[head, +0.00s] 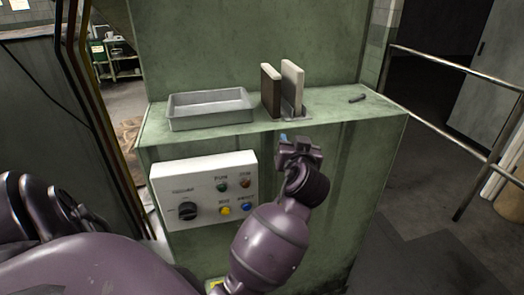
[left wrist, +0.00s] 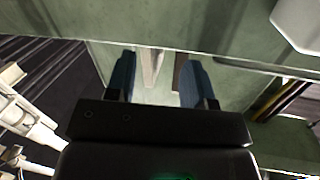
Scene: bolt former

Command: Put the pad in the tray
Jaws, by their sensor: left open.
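Two flat upright slabs that look like pads stand in a small holder (head: 302,116) on the green machine ledge. One is dark brown with a pale edge (head: 271,92), the other pale grey (head: 292,88). The empty metal tray (head: 208,123) sits to their left on the same ledge. My left gripper (head: 289,140) is in front of the ledge, below and apart from the slabs. The left wrist view shows its blue fingers (left wrist: 158,80) spread wide with nothing held. Parts of the slabs (left wrist: 152,65) show beyond and between the fingers. My right gripper is not in view.
A white control panel (head: 205,189) with a knob and several buttons is on the machine front, left of my gripper. A small dark rod (head: 357,98) lies on the ledge at the right. A metal railing (head: 455,82) stands at the far right.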

